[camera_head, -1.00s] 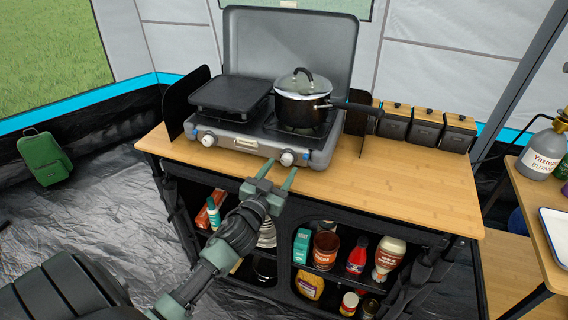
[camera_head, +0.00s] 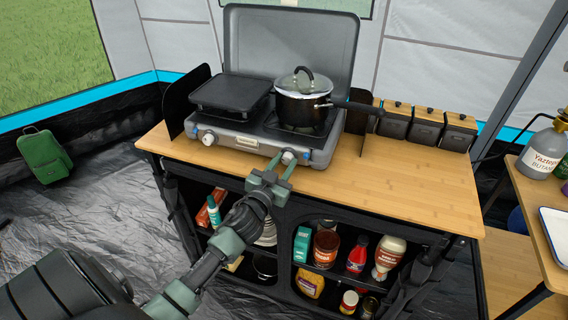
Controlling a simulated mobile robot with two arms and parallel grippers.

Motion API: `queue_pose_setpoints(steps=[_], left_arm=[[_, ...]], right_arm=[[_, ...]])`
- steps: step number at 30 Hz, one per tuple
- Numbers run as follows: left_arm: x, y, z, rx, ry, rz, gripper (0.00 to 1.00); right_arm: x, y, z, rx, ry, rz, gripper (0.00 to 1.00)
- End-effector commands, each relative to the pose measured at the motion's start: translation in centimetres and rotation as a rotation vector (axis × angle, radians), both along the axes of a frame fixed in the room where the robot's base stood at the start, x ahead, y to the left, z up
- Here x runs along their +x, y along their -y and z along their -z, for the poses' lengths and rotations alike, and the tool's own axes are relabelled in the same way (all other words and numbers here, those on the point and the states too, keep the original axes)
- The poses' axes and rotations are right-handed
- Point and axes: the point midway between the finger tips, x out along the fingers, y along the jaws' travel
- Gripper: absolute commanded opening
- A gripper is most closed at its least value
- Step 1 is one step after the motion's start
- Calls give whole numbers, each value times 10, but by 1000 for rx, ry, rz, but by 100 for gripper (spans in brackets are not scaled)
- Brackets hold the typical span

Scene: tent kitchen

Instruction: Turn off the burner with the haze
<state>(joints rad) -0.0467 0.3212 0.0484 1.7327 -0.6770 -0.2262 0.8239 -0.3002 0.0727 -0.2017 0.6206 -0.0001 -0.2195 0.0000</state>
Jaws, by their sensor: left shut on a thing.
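A grey two-burner camping stove (camera_head: 245,143) with its lid raised stands on the wooden counter. A black pot with a glass lid (camera_head: 302,98) sits on the right burner. A dark griddle plate (camera_head: 230,95) covers the left burner. The left knob (camera_head: 208,139) is white and free. The right knob (camera_head: 288,157) is between the fingertips of my left gripper (camera_head: 281,160), which is shut on it and hides part of it. I cannot clearly see haze over either burner. My right gripper is not in view.
Black wind screens (camera_head: 188,100) flank the stove. Several canisters (camera_head: 425,127) stand to the right of the pot handle. The counter (camera_head: 400,185) is clear at the right. Shelves below hold bottles and jars, close to my left arm.

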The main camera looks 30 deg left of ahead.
Motion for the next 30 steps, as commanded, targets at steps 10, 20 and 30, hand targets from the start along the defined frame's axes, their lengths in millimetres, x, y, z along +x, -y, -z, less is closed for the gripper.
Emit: queue_pose_setpoints(steps=[10,20,30], left_arm=[[0,1,-2,173,-41,1,0],[1,2,-2,470,-113,2,0],[1,2,-2,784,-187,2,0]], right_arm=[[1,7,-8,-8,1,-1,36],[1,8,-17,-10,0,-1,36],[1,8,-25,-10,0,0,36]])
